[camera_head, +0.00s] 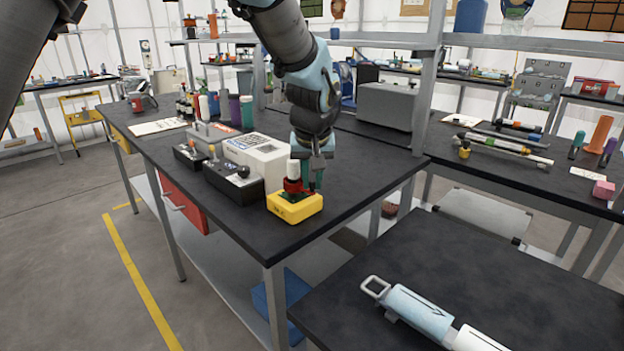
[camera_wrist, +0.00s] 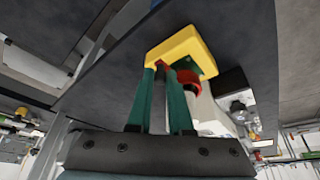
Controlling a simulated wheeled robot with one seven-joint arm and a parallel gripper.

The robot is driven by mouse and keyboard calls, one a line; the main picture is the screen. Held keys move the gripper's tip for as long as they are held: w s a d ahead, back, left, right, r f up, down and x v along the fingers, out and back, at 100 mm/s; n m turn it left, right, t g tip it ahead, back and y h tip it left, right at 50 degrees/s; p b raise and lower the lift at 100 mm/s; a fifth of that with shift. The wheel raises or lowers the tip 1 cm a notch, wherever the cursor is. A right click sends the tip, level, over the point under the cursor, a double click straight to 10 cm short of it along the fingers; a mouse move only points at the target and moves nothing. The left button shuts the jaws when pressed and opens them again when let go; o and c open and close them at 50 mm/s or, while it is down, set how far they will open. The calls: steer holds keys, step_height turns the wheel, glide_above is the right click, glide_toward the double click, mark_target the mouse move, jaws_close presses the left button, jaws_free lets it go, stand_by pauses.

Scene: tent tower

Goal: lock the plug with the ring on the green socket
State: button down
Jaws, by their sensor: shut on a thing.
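A yellow box (camera_head: 295,208) stands on the near corner of the black workbench; it also shows in the wrist view (camera_wrist: 178,48). The green socket (camera_wrist: 207,66) is on top of it. A red ring (camera_head: 293,186) sits around the base of the upright white plug (camera_head: 294,168), over the socket. In the wrist view the ring (camera_wrist: 188,82) is beside my right finger. My gripper (camera_head: 314,184) points down at the right of the plug. Its green fingers (camera_wrist: 161,72) are shut on a small red part, apparently the ring's lug. The fingers partly hide the ring and socket.
Black control boxes with joysticks (camera_head: 235,181) and a white-grey box (camera_head: 257,155) stand left of the yellow box. Bottles and a grey case (camera_head: 388,105) stand farther back. The bench edge is close in front. A nearer black table holds a white-blue tube (camera_head: 420,312).

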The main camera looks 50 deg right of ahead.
steer(key=c, duration=0.8)
jaws_free()
steer(key=shift+c, duration=0.2)
steer(key=b+v, duration=0.2)
steer(key=v, duration=0.8)
steer(key=shift+r, duration=0.3)
steer(key=shift+s+a, duration=0.1)
